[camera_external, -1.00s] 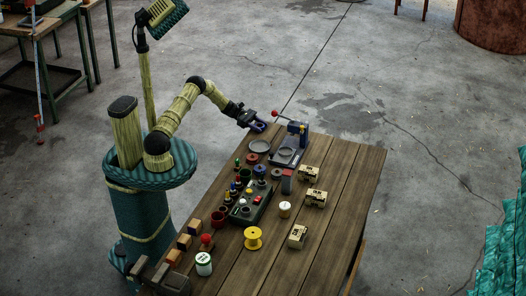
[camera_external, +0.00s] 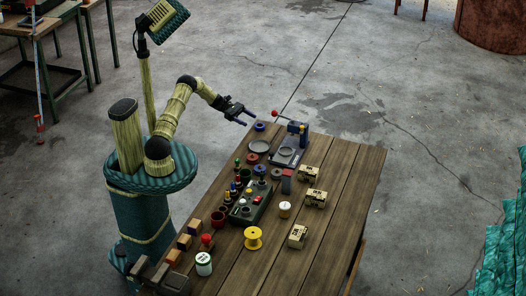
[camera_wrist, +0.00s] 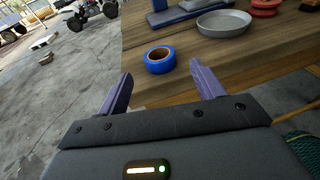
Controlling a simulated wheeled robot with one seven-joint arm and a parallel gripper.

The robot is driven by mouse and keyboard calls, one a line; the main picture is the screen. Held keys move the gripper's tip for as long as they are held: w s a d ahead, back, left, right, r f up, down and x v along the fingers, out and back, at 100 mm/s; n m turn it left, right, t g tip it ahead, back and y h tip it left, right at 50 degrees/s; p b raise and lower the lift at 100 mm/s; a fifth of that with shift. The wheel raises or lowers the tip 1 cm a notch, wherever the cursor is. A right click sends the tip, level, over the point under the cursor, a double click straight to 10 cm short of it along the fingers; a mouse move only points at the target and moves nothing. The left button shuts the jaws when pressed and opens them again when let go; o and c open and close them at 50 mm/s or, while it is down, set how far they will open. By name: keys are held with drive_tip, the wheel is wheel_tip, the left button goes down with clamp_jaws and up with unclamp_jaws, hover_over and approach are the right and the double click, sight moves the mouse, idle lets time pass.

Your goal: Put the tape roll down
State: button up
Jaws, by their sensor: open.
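A blue tape roll (camera_wrist: 160,60) lies flat on the wooden table near its edge in the wrist view. In the external view the tape roll (camera_external: 259,127) sits at the table's far left corner, left of the press. My gripper (camera_wrist: 160,88) is open and empty, its two purple fingers spread apart. The roll shows beyond and between the fingertips, apart from both. In the external view my gripper (camera_external: 248,118) hangs above and left of the roll.
A grey round dish (camera_wrist: 224,22) lies behind the roll to the right. A press with a red-knobbed lever (camera_external: 290,145) stands close by. The wooden table (camera_external: 335,170) also holds several boxes, a yellow spool (camera_external: 253,238) and small parts. Bare tabletop surrounds the roll's near side.

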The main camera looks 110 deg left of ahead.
drive_tip(key=b+v, duration=0.2)
drive_tip(key=v, duration=0.7)
drive_tip(key=shift+s, duration=0.25)
drive_tip(key=shift+o, duration=0.4)
drive_tip(key=shift+w+r, duration=0.1)
drive_tip(key=shift+r, duration=0.05)
drive_tip(key=w+d+r+m+g+y+p, duration=0.1)
drive_tip(key=w+r+m+g+p, duration=0.3)
drive_tip(key=m, duration=1.1)
drive_tip(key=w+d+r+m+g+y+p, duration=0.2)
drive_tip(key=w+r+m+g+p, duration=0.1)
drive_tip(key=w+r+m+g, duration=0.8)
drive_tip(key=w+m, duration=0.1)
drive_tip(key=m, duration=0.3)
drive_tip(key=shift+w+r+m+g+p, duration=0.3)
drive_tip(key=shift+p, duration=0.1)
wheel_tip(320, 180, down, 12)
drive_tip(key=p, duration=0.2)
drive_tip(key=shift+f+p, duration=0.15)
drive_tip(key=shift+p, duration=0.25)
